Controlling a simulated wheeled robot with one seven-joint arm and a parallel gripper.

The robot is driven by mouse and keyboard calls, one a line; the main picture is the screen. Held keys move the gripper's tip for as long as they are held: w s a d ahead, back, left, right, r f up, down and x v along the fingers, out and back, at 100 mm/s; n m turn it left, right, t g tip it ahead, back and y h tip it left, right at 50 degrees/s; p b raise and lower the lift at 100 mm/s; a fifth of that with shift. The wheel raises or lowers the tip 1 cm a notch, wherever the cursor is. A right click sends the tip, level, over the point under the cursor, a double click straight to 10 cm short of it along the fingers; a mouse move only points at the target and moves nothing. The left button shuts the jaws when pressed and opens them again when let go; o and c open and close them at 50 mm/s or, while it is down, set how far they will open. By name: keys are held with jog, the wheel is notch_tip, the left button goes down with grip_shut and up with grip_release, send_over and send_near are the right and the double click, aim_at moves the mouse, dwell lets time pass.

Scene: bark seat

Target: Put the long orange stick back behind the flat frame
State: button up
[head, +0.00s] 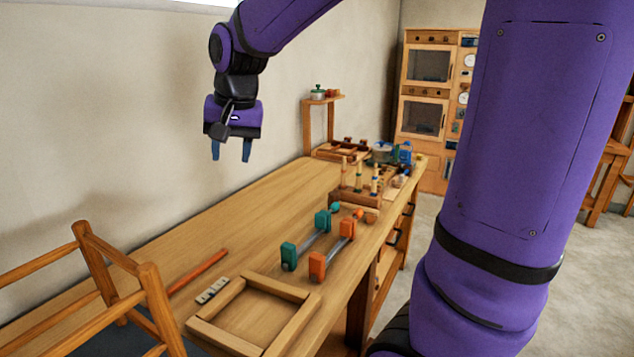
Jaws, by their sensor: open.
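The long orange stick (198,271) lies flat on the wooden bench, left of and behind the flat frame. The flat frame (289,289) is a pale wooden rectangle lying on the bench near its front edge. My gripper (231,152) is open and empty, pointing down. It hangs high above the bench, well apart from the stick and the frame. The stick's lower left end is near the chair-like wooden rack, which may hide part of it.
A small light block with dark marks (212,290) lies between stick and frame. Green (289,256) and orange (317,266) clamps stand behind the frame. A wooden rack (151,290) rises at lower left. The bench (215,225) is clear at middle left.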

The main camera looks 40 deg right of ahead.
jog(key=s+d+n+t, duration=0.1)
jog(key=s+n, duration=0.4)
jog(key=s, duration=1.6)
jog(key=shift+s+d+n+t+h, duration=0.3)
jog(key=shift+s+n+t, duration=0.1)
jog(key=shift+t, duration=0.1)
